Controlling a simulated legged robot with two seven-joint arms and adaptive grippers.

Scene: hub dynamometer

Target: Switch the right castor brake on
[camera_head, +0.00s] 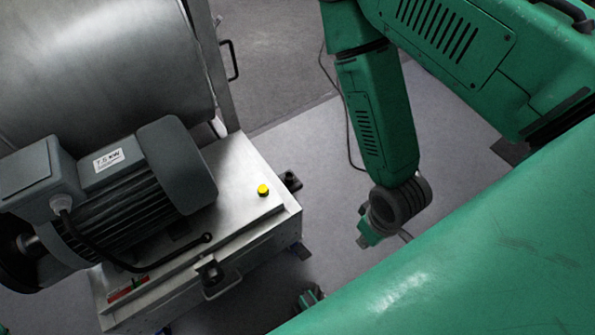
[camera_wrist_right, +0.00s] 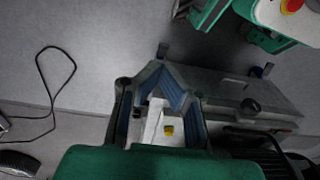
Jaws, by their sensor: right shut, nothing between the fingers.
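The right castor (camera_head: 301,250) shows as a small dark and blue part under the right corner of the metal base. In the wrist view the castor (camera_wrist_right: 163,50) shows as a dark piece just beyond my fingertips. Its brake lever is too small to tell its position. My right gripper (camera_head: 366,237) is low over the floor, to the right of the base, partly hidden by its wrist. In the wrist view the right gripper (camera_wrist_right: 160,70) has grey fingers with blue pads, shut at the tips and empty. Whether it touches the castor cannot be told.
The metal base (camera_head: 243,165) carries a grey motor (camera_head: 120,185), a yellow button (camera_head: 263,190) and dark clamps. A front handle (camera_head: 222,286) sticks out. Another castor (camera_wrist_right: 264,70) stands farther along the base.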

